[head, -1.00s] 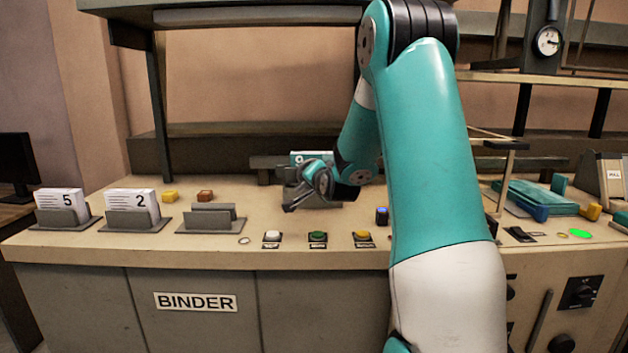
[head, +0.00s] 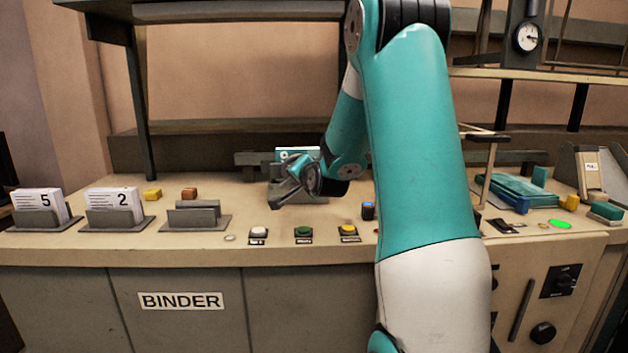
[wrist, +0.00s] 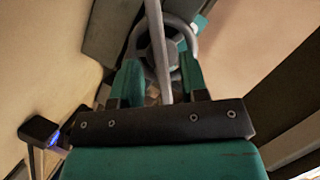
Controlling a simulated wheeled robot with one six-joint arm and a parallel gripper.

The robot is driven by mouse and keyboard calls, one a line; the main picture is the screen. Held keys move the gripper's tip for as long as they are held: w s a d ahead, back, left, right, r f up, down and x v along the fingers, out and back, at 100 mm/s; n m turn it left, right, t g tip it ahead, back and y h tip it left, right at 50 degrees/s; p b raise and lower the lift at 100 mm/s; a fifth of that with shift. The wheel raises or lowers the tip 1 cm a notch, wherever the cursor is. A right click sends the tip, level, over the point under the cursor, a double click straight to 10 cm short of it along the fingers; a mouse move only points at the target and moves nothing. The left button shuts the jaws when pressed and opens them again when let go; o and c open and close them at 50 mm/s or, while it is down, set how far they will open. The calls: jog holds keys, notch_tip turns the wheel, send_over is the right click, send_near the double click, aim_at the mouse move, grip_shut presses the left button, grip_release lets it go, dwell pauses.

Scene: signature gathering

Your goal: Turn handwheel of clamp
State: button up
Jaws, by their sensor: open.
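My gripper (wrist: 160,82) is open in the wrist view, its two teal fingers apart. A pale grey bar (wrist: 154,22) runs down the picture across the wheel and between the fingers. I cannot tell whether the fingers touch the wheel or bar. In the head view my gripper (head: 283,196) is low over the middle of the bench, in front of a teal-and-white numbered block (head: 290,153). My arm and gripper hide most of the clamp there.
The BINDER bench (head: 100,247) carries card holders (head: 116,219) on the left and white, green and yellow buttons (head: 303,232) at the front. A blue-topped post (head: 368,209) stands right of the gripper. A teal press (head: 512,190) and gauge (head: 527,37) are on the right.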

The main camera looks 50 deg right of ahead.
jog(key=b+v, duration=0.5)
jog(key=v, duration=1)
jog(key=shift+s+a, duration=0.15)
jog(key=shift+s, duration=0.1)
